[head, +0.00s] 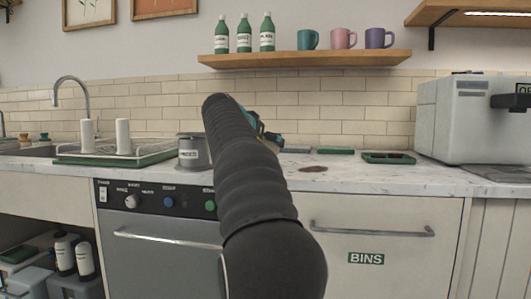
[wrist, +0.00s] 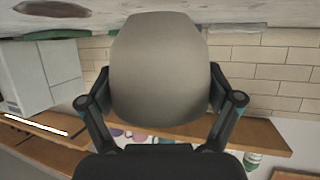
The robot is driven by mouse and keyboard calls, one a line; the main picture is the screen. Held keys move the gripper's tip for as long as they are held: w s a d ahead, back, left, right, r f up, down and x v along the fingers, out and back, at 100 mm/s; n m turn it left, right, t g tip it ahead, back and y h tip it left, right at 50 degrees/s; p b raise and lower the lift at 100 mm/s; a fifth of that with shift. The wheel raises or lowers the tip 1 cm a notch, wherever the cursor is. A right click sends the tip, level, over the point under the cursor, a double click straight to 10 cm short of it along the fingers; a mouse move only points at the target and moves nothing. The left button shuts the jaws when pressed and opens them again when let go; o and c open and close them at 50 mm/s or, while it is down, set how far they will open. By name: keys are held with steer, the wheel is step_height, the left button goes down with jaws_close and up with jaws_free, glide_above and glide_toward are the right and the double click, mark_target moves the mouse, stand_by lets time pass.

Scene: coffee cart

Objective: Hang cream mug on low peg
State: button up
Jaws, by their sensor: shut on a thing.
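In the wrist view, which looks upside down, my gripper (wrist: 158,98) has its two black fingers on either side of a smooth grey-beige body, the cream mug (wrist: 160,60). The mug fills the space between the fingers, and its handle does not show. In the head view my black arm reaches forward over the counter. It hides the mug and most of my gripper; only a bit of teal and black shows past the arm's end. No low peg can be made out in either view.
A wooden shelf (head: 305,60) holds green bottles (head: 244,34) and teal, pink and purple mugs (head: 343,39). A grey canister (head: 192,153) and a dish rack (head: 70,156) stand left of my arm. A green tray (head: 388,158) and white machine (head: 460,125) are right. A dark stain (head: 313,169) marks the counter.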

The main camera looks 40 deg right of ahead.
steer(key=shift+f, duration=1)
steer(key=shift+f, duration=0.1)
steer(key=shift+f+b, duration=0.15)
steer(key=shift+b, duration=0.25)
steer(key=o, duration=1.3)
steer(key=shift+a, duration=0.1)
steer(key=v, duration=1.3)
steer(key=shift+a, duration=0.35)
steer(key=shift+s, duration=0.1)
